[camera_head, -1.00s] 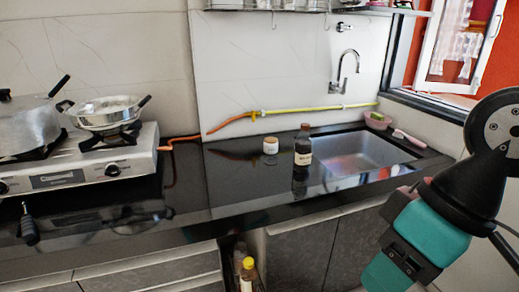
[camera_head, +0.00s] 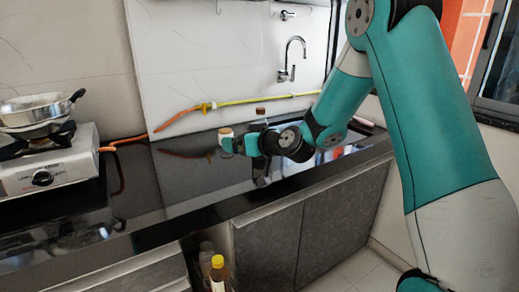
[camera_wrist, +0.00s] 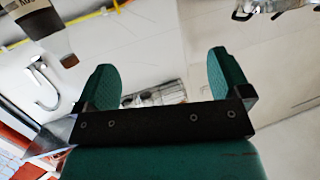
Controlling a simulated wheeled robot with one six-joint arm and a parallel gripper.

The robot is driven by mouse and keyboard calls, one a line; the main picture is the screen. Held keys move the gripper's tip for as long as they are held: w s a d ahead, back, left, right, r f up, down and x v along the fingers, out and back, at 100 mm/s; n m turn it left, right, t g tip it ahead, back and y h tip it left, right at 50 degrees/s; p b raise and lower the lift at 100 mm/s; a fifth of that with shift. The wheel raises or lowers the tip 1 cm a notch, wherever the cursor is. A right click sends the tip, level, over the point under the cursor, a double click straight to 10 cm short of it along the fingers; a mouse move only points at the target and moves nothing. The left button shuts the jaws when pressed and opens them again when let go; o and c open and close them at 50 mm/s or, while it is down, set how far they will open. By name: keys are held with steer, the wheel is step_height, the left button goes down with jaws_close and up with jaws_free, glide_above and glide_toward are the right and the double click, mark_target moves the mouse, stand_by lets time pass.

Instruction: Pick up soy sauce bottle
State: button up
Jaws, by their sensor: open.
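The soy sauce bottle (camera_head: 260,112) is on the counter. In the head view only its brown cap and neck area clearly show; my arm's end hides most of its body. In the wrist view the dark bottle (camera_wrist: 57,42), with a pale label, is at the top left, upside down in the picture and partly cut off. My gripper (camera_head: 238,145) is over the counter in front of the bottle and reaches left. In the wrist view my gripper's (camera_wrist: 160,66) two green fingers are apart with nothing between them. The bottle is outside the fingers, to their left.
A small white jar (camera_head: 225,132) with a brown lid stands just behind the gripper. The sink is largely hidden by my arm. A stove (camera_head: 45,165) with a metal pan (camera_head: 40,110) is left. The counter (camera_head: 185,180) between is clear.

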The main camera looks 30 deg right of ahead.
steer(key=w+d+f+m+t+h+b, duration=0.1)
steer(key=d+f+m+t+h, duration=0.15)
steer(key=d, duration=0.45)
steer(key=w+d+f+m+t+h, duration=0.1)
steer(key=w+d+f+h, duration=0.1)
steer(key=d+f+h, duration=0.35)
steer(key=shift+m+y, duration=0.25)
steer(key=shift+y, duration=0.25)
steer(key=shift+w+d+r+p, duration=0.3)
steer(key=shift+w+d+p, duration=0.65)
steer(key=shift+w, duration=1.8)
steer(key=shift+w+d+r+p, duration=0.4)
steer(key=shift+w+p, duration=0.9)
steer(key=shift+w, duration=1.4)
steer(key=shift+w+d+r+p, duration=0.2)
steer(key=shift+w+d+p, duration=0.8)
steer(key=shift+w, duration=1.75)
steer(key=shift+a, duration=0.2)
steer(key=c, duration=1.3)
steer(key=shift+r, duration=0.1)
steer(key=shift+c, duration=0.3)
steer(key=shift+r, duration=0.15)
